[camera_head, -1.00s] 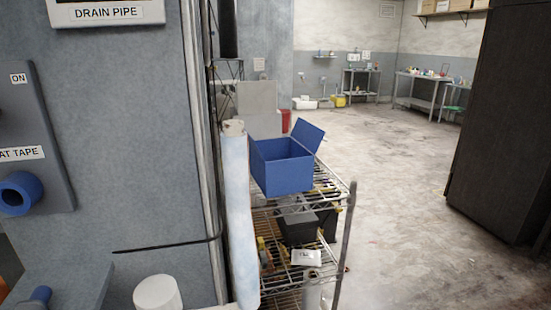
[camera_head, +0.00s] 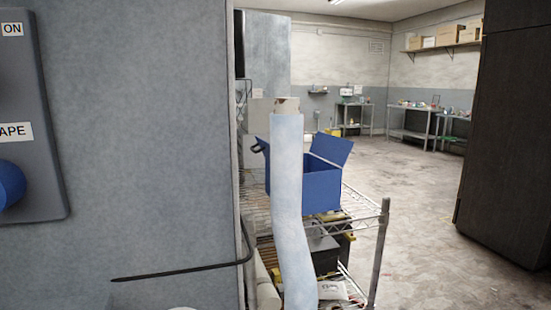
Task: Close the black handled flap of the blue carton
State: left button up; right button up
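The blue carton (camera_head: 322,188) stands on the top shelf of a wire rack (camera_head: 352,213), right of the picture's middle. One blue flap (camera_head: 331,148) stands up and tilts outward on its right side. On its left side a black handle (camera_head: 259,147) shows on another flap (camera_head: 265,156), which also stands open. A pale blue roll (camera_head: 288,200) stands in front of the carton and hides its left part. Neither of my grippers is in view.
A grey wall panel (camera_head: 140,130) with a labelled switch box (camera_head: 33,120) fills the left. A dark cabinet (camera_head: 505,130) stands at the right. Open floor (camera_head: 415,210) lies between rack and cabinet. Work tables (camera_head: 410,120) stand far back. A black box (camera_head: 322,250) sits lower in the rack.

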aim_at(264, 146)
jog(key=i+l, duration=0.1)
jog(key=i, duration=0.2)
jog(key=i+l+u, duration=0.1)
jog(key=l+u, duration=1.55)
